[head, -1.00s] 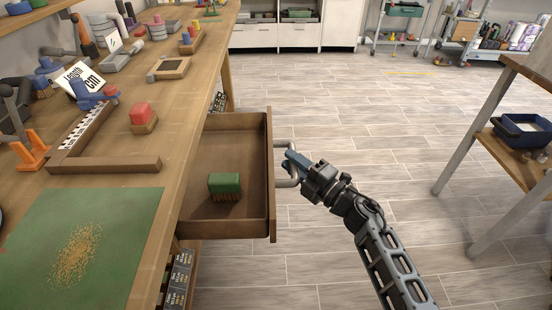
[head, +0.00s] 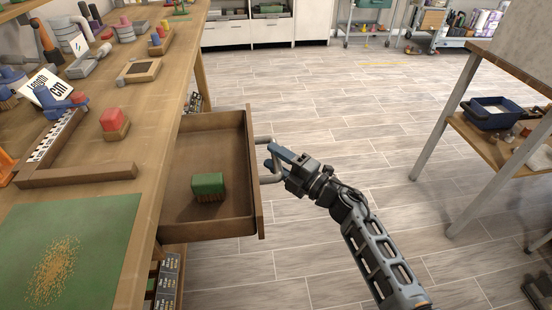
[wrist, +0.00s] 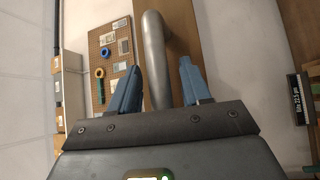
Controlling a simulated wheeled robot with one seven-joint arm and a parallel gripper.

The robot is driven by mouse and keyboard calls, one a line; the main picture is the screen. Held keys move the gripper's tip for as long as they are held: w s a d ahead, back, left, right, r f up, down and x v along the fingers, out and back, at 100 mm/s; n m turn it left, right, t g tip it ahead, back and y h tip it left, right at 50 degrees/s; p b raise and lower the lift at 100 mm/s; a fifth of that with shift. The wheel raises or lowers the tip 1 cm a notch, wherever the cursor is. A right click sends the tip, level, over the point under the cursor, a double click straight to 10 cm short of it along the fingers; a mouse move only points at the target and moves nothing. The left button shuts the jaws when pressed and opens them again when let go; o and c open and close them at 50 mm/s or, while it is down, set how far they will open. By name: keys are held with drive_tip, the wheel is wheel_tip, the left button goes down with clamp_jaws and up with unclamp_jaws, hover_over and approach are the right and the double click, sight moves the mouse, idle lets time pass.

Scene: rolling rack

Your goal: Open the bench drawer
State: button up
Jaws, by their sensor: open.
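The bench drawer (head: 180,215) stands pulled out from the right side of the wooden bench, its inside visible. A green brush (head: 208,186) with brown bristles lies in it. The grey bar handle (head: 268,174) is on the drawer's front. My gripper (head: 274,157) is at the handle with its blue fingers open. In the wrist view the handle (wrist: 156,60) runs between the two spread fingers (wrist: 160,85), nearer the left one. Whether either finger touches it, I cannot tell.
The bench top (head: 150,100) holds a red-topped block (head: 114,122), a green mat (head: 75,240) with crumbs, and tools. A shelved table (head: 480,140) with a blue tray (head: 492,112) stands at right. The floor between is clear.

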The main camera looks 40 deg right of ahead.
drive_tip(key=v, duration=0.7)
drive_tip(key=shift+s+b, duration=0.3)
drive_tip(key=shift+s, duration=0.1)
drive_tip(key=s+a+r+m+g+h, duration=0.1)
drive_tip(key=s+a+r+m, duration=0.2)
drive_tip(key=s, duration=0.7)
drive_tip(key=s+a+r+m+g+h, duration=0.1)
drive_tip(key=s+a+r+m+g, duration=0.1)
drive_tip(key=s+a+m, duration=0.5)
drive_tip(key=s+a+r+m+g+h, duration=0.1)
drive_tip(key=s+a+r+m, duration=0.4)
drive_tip(key=s, duration=0.9)
drive_tip(key=a+m, duration=0.1)
drive_tip(key=m, duration=0.2)
drive_tip(key=shift+g, duration=0.3)
